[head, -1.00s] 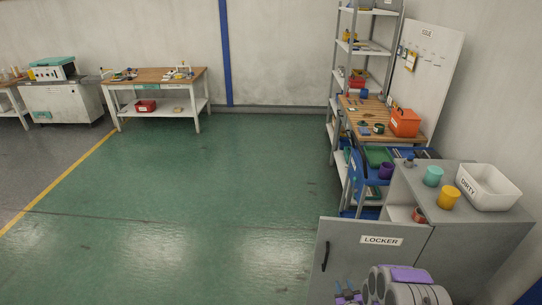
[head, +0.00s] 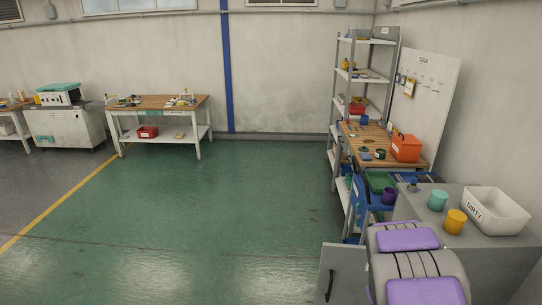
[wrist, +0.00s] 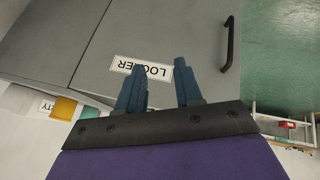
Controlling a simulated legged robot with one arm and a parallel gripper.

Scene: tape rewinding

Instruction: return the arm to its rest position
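My gripper (wrist: 158,88) shows in the wrist view as two blue fingers, spread apart with nothing between them. They overlap the grey locker door with its upside-down LOCKER label (wrist: 125,65) and black handle (wrist: 229,45); I cannot tell the gap to the door. In the head view, my purple and grey arm links fill the lower right and hide my gripper. They also cover most of the locker door (head: 340,262), leaving its left part and handle in sight.
On the grey locker top stand a teal cup (head: 438,201), a yellow cup (head: 455,221) and a white DIRTY bin (head: 500,208). Behind are a blue cart (head: 357,208), a workbench with an orange box (head: 406,147) and a shelf rack (head: 341,73). The green floor (head: 200,215) to the left is clear.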

